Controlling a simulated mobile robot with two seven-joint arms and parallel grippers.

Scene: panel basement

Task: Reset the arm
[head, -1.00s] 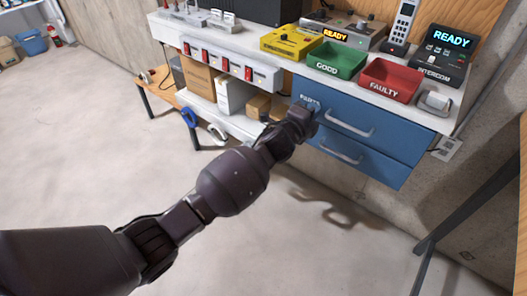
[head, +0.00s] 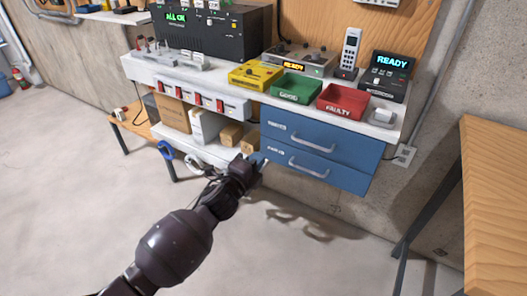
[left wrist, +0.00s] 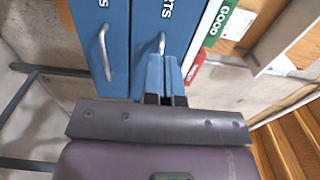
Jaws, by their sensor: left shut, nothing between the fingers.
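My left arm comes up from the bottom of the head view. Its gripper (head: 258,160) is at the left end of the blue drawer unit, near the lower drawer (head: 310,166). In the left wrist view the two blue fingers (left wrist: 165,75) are together with nothing between them. They point toward the blue drawer fronts (left wrist: 100,60), and I cannot tell whether they touch. Both drawers appear closed, with pale bar handles. My right gripper is not in view.
The bench (head: 210,82) above holds a green GOOD bin (head: 297,87), a red FAULTY bin (head: 343,101), a yellow device (head: 255,75), a phone (head: 349,50) and an intercom (head: 388,75). A wooden table (head: 490,190) stands at right. The floor in front is clear.

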